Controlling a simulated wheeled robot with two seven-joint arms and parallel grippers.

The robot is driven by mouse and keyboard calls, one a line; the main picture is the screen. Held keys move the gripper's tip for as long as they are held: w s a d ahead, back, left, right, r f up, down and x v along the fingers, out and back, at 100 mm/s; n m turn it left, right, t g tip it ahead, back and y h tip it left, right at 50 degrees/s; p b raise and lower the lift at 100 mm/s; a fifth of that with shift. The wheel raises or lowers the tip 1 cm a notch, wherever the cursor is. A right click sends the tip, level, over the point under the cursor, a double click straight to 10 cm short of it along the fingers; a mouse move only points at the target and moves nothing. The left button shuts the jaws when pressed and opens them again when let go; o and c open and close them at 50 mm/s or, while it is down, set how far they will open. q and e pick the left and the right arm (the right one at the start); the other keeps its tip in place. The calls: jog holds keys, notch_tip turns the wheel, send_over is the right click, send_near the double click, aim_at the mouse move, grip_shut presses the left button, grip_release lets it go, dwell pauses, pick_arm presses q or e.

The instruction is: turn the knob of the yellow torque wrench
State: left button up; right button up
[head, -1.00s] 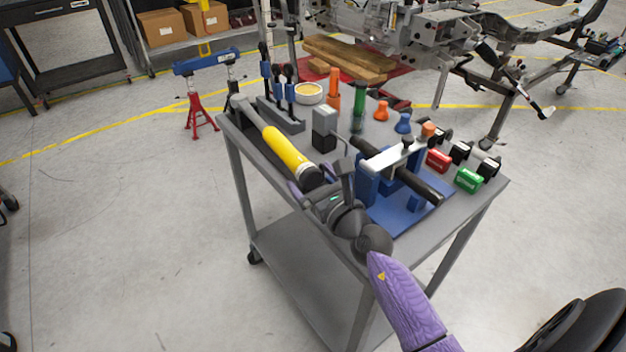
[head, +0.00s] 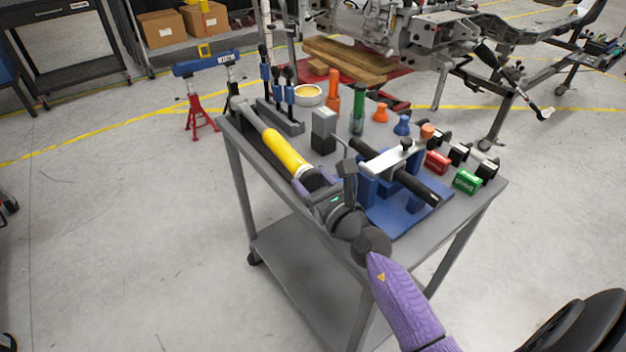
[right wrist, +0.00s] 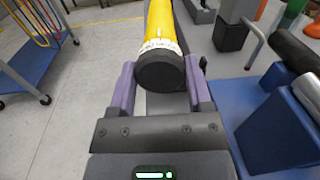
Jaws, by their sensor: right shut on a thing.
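The yellow torque wrench (head: 285,150) lies along the left side of the grey cart top, with its head toward the back left and its handle end toward me. Its black end knob (head: 314,180) is partly covered by my right gripper (head: 316,182). In the right wrist view, the purple fingers of the right gripper (right wrist: 160,82) stand on both sides of the round black knob (right wrist: 160,72), shut on it. A white scale ring shows between knob and yellow handle (right wrist: 160,18). My left gripper is not in view.
A blue fixture (head: 400,208) with a black bar stands close to the right of my gripper. A grey-and-black block (head: 324,130) and a rack of blue-handled tools (head: 280,115) stand behind. Red (head: 437,162) and green blocks (head: 467,182) lie at the right.

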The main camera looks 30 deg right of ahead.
jog(key=m+p, duration=0.1)
jog(key=m, duration=0.1)
jog(key=shift+r+m, duration=0.1)
jog(key=shift+m, duration=0.2)
jog(key=m+p, duration=0.1)
jog(key=m, duration=0.2)
jog(key=shift+m+h, duration=0.3)
jog(key=m+p, duration=0.1)
jog(key=m, duration=0.2)
jog(key=shift+m, duration=1.4)
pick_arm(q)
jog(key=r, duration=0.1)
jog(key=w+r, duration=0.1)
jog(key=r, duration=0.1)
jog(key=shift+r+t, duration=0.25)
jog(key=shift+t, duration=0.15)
pick_arm(e)
jog(key=shift+m, duration=0.3)
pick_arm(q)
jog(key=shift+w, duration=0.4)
pick_arm(e)
jog(key=o, duration=1.3)
